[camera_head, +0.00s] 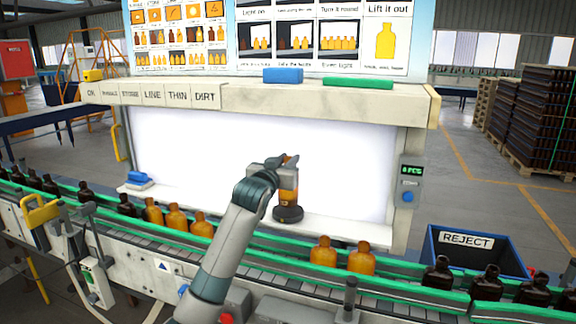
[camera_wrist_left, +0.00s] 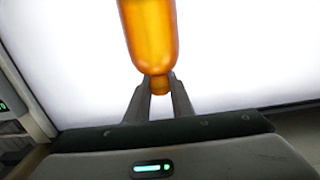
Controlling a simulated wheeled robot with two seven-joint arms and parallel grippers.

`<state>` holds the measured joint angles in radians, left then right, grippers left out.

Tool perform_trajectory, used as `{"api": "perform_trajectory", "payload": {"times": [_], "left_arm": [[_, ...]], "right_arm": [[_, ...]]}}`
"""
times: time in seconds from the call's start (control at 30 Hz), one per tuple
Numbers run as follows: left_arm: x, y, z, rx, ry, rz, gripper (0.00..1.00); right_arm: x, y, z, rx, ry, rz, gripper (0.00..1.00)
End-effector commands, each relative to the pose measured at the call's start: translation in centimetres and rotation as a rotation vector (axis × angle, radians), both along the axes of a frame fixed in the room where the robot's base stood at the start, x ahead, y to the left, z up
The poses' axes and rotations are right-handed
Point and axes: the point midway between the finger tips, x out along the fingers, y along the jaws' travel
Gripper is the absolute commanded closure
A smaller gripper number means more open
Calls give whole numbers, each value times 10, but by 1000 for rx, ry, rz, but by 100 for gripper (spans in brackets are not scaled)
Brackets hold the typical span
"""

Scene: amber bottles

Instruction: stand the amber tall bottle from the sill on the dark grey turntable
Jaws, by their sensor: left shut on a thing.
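The amber tall bottle (camera_wrist_left: 150,35) is held by its neck between the fingers of my left gripper (camera_wrist_left: 160,92). In the head view the bottle (camera_head: 288,196) shows partly, its upper part hidden by my left gripper (camera_head: 288,166). It looks upright, right over the dark grey turntable (camera_head: 288,214); I cannot tell whether its base touches the disc. The turntable stands on the white sill (camera_head: 335,231) in front of the lit panel. My right gripper is in neither view.
A conveyor with green rails (camera_head: 300,259) runs across the front, carrying amber bottles (camera_head: 323,252) and dark bottles (camera_head: 485,283). A blue item (camera_head: 138,179) lies at the sill's left end. A blue reject bin (camera_head: 480,262) is at right. The sill beside the turntable is clear.

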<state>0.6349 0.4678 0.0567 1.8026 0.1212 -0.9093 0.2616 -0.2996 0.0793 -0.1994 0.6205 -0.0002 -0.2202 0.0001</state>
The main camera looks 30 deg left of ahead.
Motion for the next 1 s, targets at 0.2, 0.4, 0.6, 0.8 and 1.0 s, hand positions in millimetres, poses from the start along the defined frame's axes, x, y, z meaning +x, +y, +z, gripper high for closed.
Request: {"api": "perform_trajectory", "payload": {"times": [0.2,0.4,0.6,0.8,1.0], "left_arm": [[0,0,-18,0,-1,0,100],[0,0,-19,0,-2,0,100],[0,0,-22,0,-1,0,77],[0,0,-21,1,-1,0,60],[0,0,-21,1,-1,0,60]], "right_arm": [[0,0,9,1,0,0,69],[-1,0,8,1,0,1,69],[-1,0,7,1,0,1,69],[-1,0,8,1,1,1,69],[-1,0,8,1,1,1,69]]}}
